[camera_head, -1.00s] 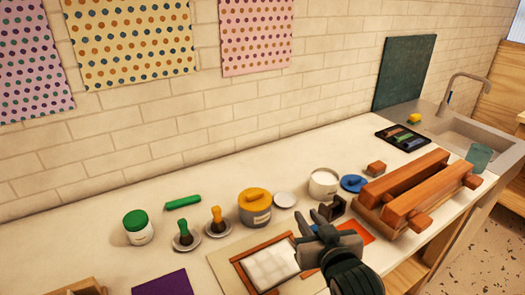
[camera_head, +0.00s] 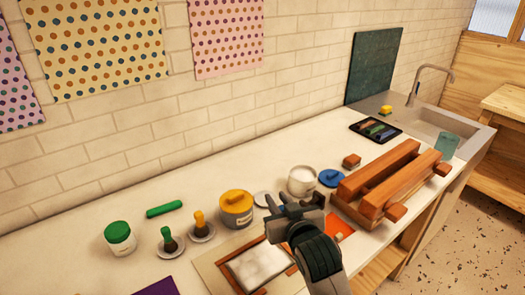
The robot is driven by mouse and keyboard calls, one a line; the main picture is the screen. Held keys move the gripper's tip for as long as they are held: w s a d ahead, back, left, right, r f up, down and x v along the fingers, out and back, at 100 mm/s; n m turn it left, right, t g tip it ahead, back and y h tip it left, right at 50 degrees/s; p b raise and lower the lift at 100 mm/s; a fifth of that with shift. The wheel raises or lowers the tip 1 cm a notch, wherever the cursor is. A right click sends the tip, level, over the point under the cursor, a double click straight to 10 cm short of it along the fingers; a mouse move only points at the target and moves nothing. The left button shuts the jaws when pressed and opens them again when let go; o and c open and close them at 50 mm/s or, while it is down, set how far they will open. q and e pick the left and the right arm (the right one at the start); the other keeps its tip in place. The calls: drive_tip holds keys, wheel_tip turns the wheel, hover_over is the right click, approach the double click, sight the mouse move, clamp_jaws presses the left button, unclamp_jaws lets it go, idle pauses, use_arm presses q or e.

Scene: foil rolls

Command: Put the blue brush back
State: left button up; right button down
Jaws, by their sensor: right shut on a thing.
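My right gripper (camera_head: 292,207) is shut above the counter, near the open white pot (camera_head: 302,182). What its jaws hold is hidden by the gripper, and no blue brush shows elsewhere. A small empty white dish (camera_head: 264,199) lies between the lidded yellow pot (camera_head: 236,211) and the white pot. A blue lid (camera_head: 331,178) lies to the right of the white pot. A green brush (camera_head: 168,241) and an orange brush (camera_head: 200,222) stand on white dishes at the left. My left gripper is out of view.
A green-lidded jar (camera_head: 120,238) and a green roll (camera_head: 164,209) are at the left. A wood-framed screen (camera_head: 256,265) lies in front. A wooden roller press (camera_head: 379,183), a dark tray (camera_head: 375,130) and a sink (camera_head: 440,124) are at the right.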

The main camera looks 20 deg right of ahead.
drive_tip(key=w+d+p, duration=0.2)
drive_tip(key=w+p, duration=0.7)
drive_tip(key=w, duration=1.1)
drive_tip(key=shift+w+r, duration=0.25)
drive_tip(key=shift+f, duration=0.2)
wheel_tip(320, 180, down, 5)
drive_tip(key=b, duration=0.4)
drive_tip(key=shift+b, duration=0.4)
drive_tip(key=shift+f+b, duration=0.6)
drive_tip(key=shift+f, duration=0.55)
drive_tip(key=shift+f, duration=0.6)
drive_tip(key=c, duration=1)
unclamp_jaws()
